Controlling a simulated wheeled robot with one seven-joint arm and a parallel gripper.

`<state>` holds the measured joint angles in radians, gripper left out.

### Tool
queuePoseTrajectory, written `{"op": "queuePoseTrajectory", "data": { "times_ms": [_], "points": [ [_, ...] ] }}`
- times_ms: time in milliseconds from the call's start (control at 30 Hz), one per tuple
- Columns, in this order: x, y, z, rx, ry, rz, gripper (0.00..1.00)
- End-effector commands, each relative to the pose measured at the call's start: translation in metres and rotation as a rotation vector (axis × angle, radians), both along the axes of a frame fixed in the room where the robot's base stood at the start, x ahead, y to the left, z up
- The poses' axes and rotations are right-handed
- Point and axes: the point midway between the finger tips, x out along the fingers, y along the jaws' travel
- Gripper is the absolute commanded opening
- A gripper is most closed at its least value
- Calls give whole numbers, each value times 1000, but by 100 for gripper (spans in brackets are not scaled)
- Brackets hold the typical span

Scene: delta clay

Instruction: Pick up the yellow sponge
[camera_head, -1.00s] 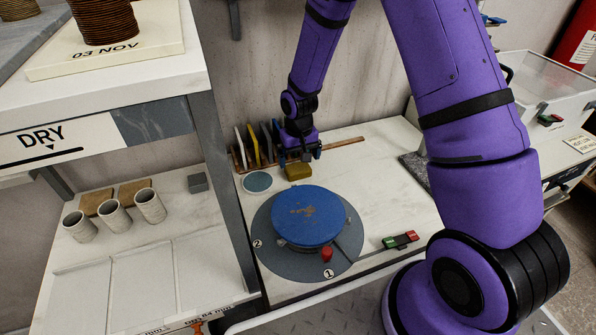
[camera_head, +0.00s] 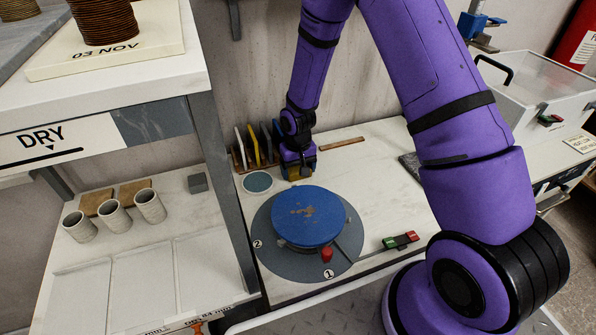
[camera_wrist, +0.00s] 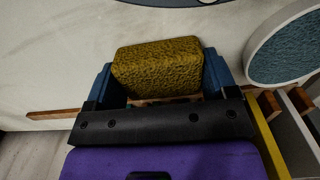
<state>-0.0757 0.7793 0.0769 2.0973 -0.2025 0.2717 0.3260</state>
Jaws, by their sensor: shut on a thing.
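The yellow sponge (camera_wrist: 158,66) sits between the two blue fingers of my gripper (camera_wrist: 160,82) in the wrist view. The fingers touch its two sides and are shut on it. In the head view my gripper (camera_head: 299,172) points down at the back of the white worktop, behind the blue round disc. Only a small part of the sponge (camera_head: 296,178) shows there under the gripper; the rest is hidden. I cannot tell whether it rests on the worktop.
A blue disc (camera_head: 308,214) stands on a grey turntable (camera_head: 268,237) in front. A round teal-topped dish (camera_head: 257,183) and a rack of upright coloured slabs (camera_head: 253,146) are close on the left. A wooden strip (camera_head: 341,144) lies behind.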

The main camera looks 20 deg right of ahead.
Motion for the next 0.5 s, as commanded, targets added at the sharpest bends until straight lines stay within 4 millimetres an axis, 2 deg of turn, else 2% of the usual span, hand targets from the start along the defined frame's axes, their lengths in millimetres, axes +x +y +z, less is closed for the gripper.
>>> {"op": "queuePoseTrajectory", "data": {
  "times_ms": [167, 267, 500],
  "points": [
    [0, 0, 2, 0, -1, 0, 53],
    [1, 0, 10, 0, -3, 0, 53],
    [1, 0, 50, 1, -4, -1, 53]
  ]
}}
